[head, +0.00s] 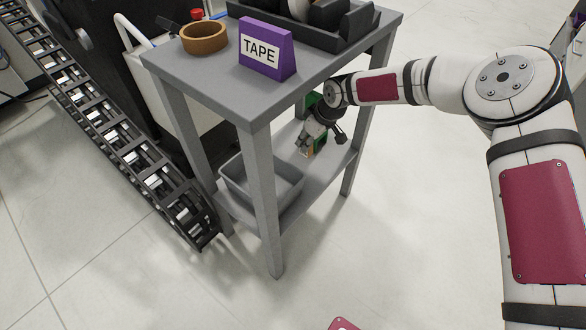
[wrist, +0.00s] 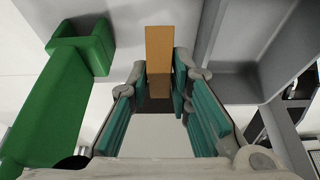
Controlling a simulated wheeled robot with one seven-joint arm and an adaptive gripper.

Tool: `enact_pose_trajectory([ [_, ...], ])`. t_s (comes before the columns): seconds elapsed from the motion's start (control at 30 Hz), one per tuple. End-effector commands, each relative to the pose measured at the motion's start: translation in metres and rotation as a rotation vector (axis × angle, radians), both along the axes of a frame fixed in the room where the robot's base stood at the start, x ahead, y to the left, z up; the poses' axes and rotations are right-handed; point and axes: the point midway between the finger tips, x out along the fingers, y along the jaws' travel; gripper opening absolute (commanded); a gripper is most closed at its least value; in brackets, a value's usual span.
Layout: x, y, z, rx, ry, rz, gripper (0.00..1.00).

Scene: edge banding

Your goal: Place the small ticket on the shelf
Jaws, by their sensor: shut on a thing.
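My gripper (head: 309,146) is shut on a small orange-brown ticket (wrist: 158,55), with the teal finger pads on either side of it in the wrist view. My gripper also shows in the wrist view (wrist: 163,80). In the head view the gripper points down under the table top, over the lower shelf (head: 335,167) of the grey stand. The ticket shows there only as a small orange patch (head: 319,147). I cannot tell whether it touches the shelf.
A grey bin (head: 262,190) stands on the lower shelf; its wall (wrist: 235,60) is right of the gripper. A green object (wrist: 50,105) is close on the left. A stand leg (head: 266,200) is in front.

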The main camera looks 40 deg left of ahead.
Motion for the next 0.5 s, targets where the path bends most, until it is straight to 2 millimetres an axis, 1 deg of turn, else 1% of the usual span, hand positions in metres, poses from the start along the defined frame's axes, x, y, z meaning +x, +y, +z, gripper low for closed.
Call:
enact_pose_trajectory([
  [0.3,-0.002,0.000,-0.054,-0.001,0.003,0.000,0.02],
  [0.5,-0.001,0.001,-0.070,0.001,0.002,0.000,0.02],
])
